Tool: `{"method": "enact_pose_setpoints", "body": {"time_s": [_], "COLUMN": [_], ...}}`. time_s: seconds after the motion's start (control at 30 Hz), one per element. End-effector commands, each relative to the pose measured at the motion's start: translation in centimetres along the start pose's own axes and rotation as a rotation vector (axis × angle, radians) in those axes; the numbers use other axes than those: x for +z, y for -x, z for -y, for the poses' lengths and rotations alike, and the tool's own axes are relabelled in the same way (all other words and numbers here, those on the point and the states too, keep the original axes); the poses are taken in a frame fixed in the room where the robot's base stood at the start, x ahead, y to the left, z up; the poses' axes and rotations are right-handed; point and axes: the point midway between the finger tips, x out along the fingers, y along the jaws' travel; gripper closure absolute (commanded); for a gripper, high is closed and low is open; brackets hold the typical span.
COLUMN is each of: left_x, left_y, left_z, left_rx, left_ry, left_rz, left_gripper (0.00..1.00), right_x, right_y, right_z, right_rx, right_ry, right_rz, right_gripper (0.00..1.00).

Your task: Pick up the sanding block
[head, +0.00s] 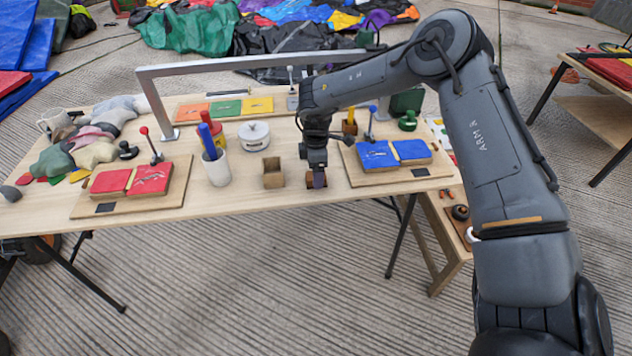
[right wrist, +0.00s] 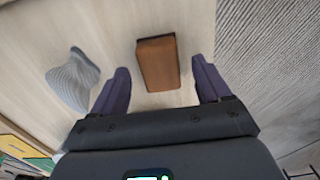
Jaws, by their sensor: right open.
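The brown sanding block (right wrist: 157,62) lies on the pale wooden table between the two fingers of my right gripper (right wrist: 160,72), with a gap on each side. The fingers are open and appear apart from it. In the head view, my right gripper (head: 318,178) points down near the table's front edge. The brown block (head: 311,184) shows only partly there, behind the fingers. I cannot tell the height of the fingertips over the table. My left gripper is in neither view.
A small wooden box (head: 273,178) stands just left of the gripper, with a white pen cup (head: 217,170) beyond it. A wooden board (head: 362,180) with blue pads is close on the right. In the wrist view, a grey ridged object (right wrist: 75,82) lies left of the fingers.

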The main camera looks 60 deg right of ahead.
Motion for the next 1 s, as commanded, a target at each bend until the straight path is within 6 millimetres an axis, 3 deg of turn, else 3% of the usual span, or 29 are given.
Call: {"method": "enact_pose_setpoints", "body": {"time_s": [0.13,0.4,0.77,1.0], "left_x": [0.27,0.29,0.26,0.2], "left_y": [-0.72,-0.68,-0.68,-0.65], "left_z": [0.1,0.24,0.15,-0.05], "left_rx": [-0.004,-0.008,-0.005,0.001], "left_ry": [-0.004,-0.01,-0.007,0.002], "left_rz": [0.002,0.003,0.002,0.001], "left_gripper": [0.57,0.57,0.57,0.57], "right_x": [0.03,0.03,0.03,0.02], "right_y": [-1.82,-1.95,-1.95,-1.9], "right_z": [0.02,0.02,0.04,0.03], "right_rx": [0.0,0.001,0.0,0.0], "right_ry": [-0.001,-0.002,-0.001,-0.001], "right_rz": [0.001,0.0,0.0,0.0], "right_gripper": [0.23,0.23,0.79,0.81]}}
